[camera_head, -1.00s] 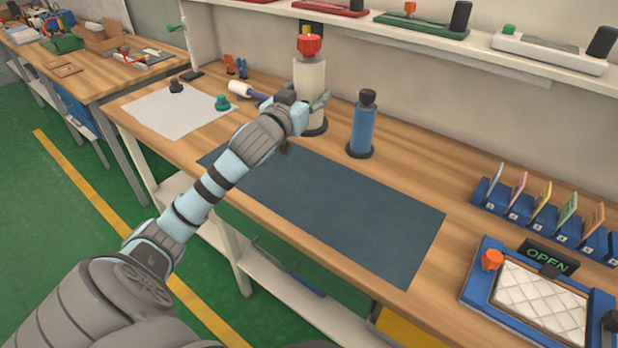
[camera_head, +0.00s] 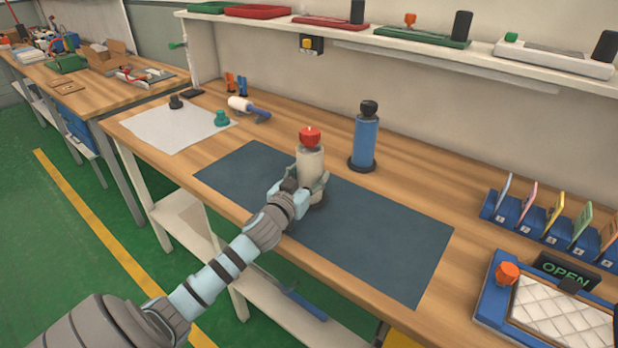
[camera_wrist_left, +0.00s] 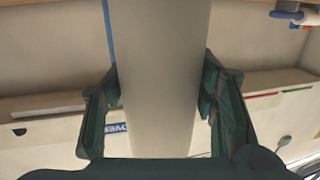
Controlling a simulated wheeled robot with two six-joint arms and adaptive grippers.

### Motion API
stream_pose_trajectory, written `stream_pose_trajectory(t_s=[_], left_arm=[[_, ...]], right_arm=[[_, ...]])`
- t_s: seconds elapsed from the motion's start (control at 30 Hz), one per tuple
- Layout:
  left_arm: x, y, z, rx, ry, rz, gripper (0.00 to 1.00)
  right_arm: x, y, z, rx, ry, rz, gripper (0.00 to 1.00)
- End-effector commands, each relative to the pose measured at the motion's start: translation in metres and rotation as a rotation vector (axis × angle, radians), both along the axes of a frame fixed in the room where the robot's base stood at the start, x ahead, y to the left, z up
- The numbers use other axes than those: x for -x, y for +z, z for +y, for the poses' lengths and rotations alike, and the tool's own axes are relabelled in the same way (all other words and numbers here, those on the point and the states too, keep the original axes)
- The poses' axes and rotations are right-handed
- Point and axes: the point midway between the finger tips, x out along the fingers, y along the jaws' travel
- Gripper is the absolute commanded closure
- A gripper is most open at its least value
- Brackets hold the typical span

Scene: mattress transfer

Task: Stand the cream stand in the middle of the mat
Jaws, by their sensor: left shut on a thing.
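The cream stand (camera_head: 309,162), a cream cylinder with a red knob on top, is upright over the middle part of the dark blue-grey mat (camera_head: 385,235). My left gripper (camera_head: 308,188) is shut around its body from the front left. In the left wrist view the cream stand (camera_wrist_left: 163,80) fills the space between the two dark fingers. The gripper hides part of the stand's base, so I cannot tell whether it touches the mat. My right gripper is not in view.
A blue stand (camera_head: 364,138) with a black knob stands behind the mat. A white sheet (camera_head: 175,125) with small knobs lies at the left. A blue rack (camera_head: 530,230) and a framed white pad (camera_head: 560,315) are at the right. The mat's right part is clear.

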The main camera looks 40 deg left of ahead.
Motion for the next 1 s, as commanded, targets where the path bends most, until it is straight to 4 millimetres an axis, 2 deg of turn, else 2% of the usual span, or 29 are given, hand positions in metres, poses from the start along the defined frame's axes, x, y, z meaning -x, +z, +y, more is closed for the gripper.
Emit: stream_pose_trajectory(t_s=[0.03, 0.07, 0.17, 0.57, 0.77, 1.0], left_arm=[[0.0, 0.002, 0.0, -0.002, -0.001, -0.003, 1.0], [0.0, 0.0, 0.0, 0.0, 0.001, 0.002, 0.44], [0.0, 0.001, 0.0, 0.0, 0.001, 0.002, 0.28], [0.004, 0.001, -0.001, -0.001, 0.001, 0.002, 0.27], [0.035, 0.001, -0.008, -0.004, -0.001, 0.005, 0.27], [0.092, 0.005, -0.022, -0.003, -0.002, 0.006, 0.27]], right_arm=[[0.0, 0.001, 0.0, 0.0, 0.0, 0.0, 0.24], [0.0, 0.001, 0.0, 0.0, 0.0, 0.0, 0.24], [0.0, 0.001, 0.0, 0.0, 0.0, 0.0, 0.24], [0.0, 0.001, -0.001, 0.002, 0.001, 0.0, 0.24], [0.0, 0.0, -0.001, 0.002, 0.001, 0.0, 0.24], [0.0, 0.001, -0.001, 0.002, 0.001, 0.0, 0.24]])
